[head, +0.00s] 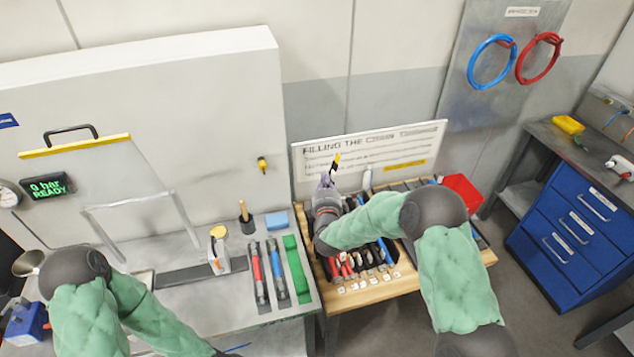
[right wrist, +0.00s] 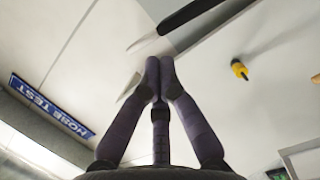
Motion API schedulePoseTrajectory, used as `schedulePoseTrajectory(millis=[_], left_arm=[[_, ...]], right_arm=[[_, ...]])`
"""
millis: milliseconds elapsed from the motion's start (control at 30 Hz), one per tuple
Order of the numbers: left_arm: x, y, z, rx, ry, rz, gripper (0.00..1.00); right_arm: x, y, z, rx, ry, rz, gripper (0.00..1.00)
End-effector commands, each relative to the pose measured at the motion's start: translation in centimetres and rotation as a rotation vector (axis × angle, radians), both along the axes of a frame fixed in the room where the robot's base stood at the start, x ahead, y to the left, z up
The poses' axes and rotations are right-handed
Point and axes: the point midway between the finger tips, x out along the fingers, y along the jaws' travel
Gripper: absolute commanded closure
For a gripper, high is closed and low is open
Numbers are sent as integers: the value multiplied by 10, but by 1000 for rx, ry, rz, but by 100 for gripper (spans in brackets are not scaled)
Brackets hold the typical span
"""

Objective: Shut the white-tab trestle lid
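A wooden trestle (head: 455,263) stands right of the grey bench. A white lettered board (head: 437,138) rises upright along its back edge; I cannot tell whether it is the lid. A small white upright piece (head: 367,177) shows before the board and could be a tab. My right gripper (head: 326,182) points up over the trestle's left part, in front of the board. A black-and-yellow piece (head: 336,161) shows just above it; contact is unclear. In the right wrist view its fingertips (right wrist: 160,66) are together, with nothing clearly between them. My left gripper is out of view.
The trestle holds several dark tools and red-handled pieces (head: 345,268), partly hidden by my right arm. Left is a bench with a green tray (head: 297,270) and blue block (head: 277,221). A blue drawer cabinet (head: 570,232) stands right, with floor between.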

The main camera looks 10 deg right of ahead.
Motion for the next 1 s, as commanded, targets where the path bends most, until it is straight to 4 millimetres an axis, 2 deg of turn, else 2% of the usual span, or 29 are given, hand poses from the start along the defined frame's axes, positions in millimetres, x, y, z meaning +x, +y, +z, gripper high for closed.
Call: schedulePoseTrajectory(millis=[567,767,1000], left_arm=[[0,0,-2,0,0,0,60],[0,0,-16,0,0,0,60],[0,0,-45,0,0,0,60]], right_arm=[[0,-9,-2,13,-1,-1,100],[1,-31,-5,78,0,-3,100],[2,-78,-18,223,6,-5,100]])
